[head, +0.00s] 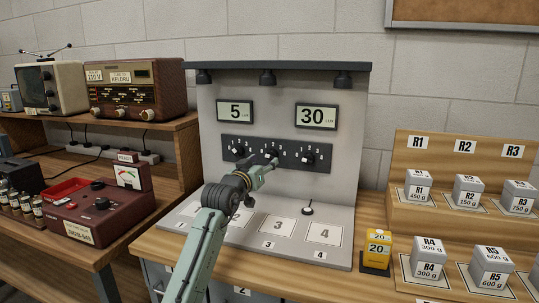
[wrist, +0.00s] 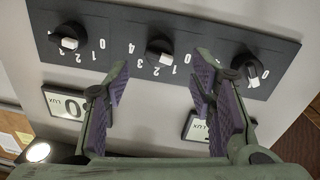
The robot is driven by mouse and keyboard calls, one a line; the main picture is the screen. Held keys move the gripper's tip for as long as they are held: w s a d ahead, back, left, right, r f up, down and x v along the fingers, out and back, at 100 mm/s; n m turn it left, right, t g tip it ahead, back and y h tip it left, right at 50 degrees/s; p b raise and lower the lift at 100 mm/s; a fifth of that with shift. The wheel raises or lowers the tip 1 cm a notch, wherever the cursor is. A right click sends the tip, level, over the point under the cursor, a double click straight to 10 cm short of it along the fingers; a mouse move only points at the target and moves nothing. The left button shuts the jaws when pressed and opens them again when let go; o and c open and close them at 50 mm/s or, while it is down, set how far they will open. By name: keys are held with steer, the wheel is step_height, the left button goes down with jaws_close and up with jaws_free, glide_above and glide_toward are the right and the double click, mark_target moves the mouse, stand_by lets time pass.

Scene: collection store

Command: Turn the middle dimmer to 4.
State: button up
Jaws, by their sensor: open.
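The dark dimmer panel (head: 256,150) is on the grey upright board and carries three black knobs with white markers. The middle dimmer (wrist: 158,48) shows between and just beyond my fingertips in the wrist view; in the head view my gripper partly covers it. Its white marker slants downward in the wrist view, and I cannot tell its exact setting. My gripper (head: 268,167) is open in front of the panel, with its purple-padded fingers (wrist: 157,72) spread and nothing between them. I see no contact with the knob.
The left dimmer (head: 239,152) and right dimmer (head: 309,157) flank the middle one closely. Displays above read 5 (head: 235,113) and 30 (head: 317,116) lux. Numbered pads (head: 324,233) and a small black-based stand (head: 308,209) are below. Weight blocks (head: 430,257) stand at right.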

mark_target(269, 157)
steer(key=shift+p+x, duration=0.7)
steer(key=shift+x, duration=1.95)
steer(key=shift+c, duration=0.4)
steer(key=c, duration=1.1)
